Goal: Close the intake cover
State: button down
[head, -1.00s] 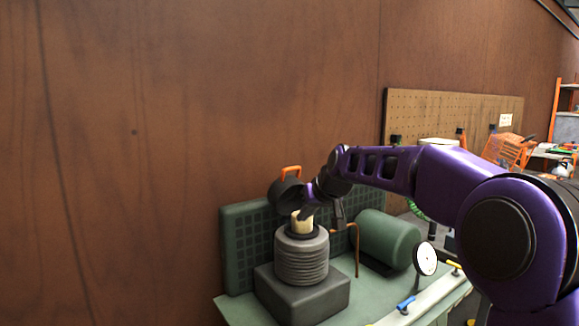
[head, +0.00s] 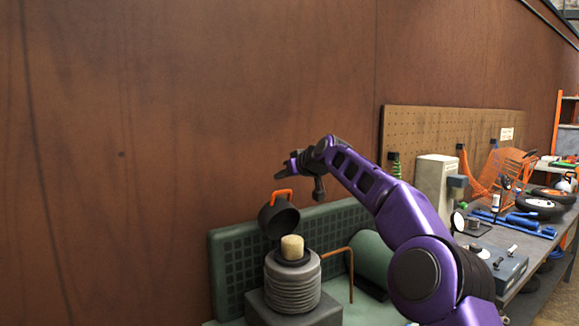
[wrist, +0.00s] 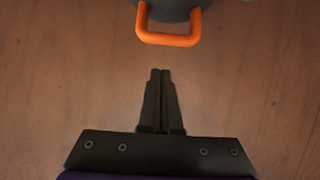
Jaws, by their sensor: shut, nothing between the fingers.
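The intake cover (head: 277,222) is a dark round cup with an orange handle (head: 281,194). It stands tilted open at the back of the intake, against the green grille panel. A cream filter (head: 291,247) sits upright and exposed in the top of the ribbed grey intake body (head: 292,282). My gripper (head: 281,175) is raised just above the orange handle in the head view. In the wrist view my gripper (wrist: 160,72) is shut and empty, its tips apart from the orange handle (wrist: 168,40). Only a bit of the cover's dark body shows there.
The green grille panel (head: 228,265) rises behind the intake. A copper pipe (head: 350,262) and a green cylinder (head: 376,258) stand to the right. A bench with tools and wheels (head: 543,207) lies farther right. The wooden wall (head: 150,150) is close behind.

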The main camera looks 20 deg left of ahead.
aim_at(285, 191)
jog(key=p+x, duration=0.1)
jog(key=x, duration=0.1)
jog(key=shift+w+a+f+p, duration=0.1)
jog(key=shift+w+a+p, duration=0.1)
jog(key=shift+a+p, duration=0.1)
jog(key=shift+d+f, duration=0.15)
jog(key=shift+d, duration=0.1)
jog(key=shift+s+d, duration=0.2)
jog(key=shift+s, duration=0.05)
jog(key=shift+s+d+f+b, duration=0.8)
jog(key=shift+s+d+b, duration=0.05)
jog(key=shift+s+d, duration=0.15)
jog(key=shift+f+b, duration=0.15)
jog(key=shift+b, duration=0.15)
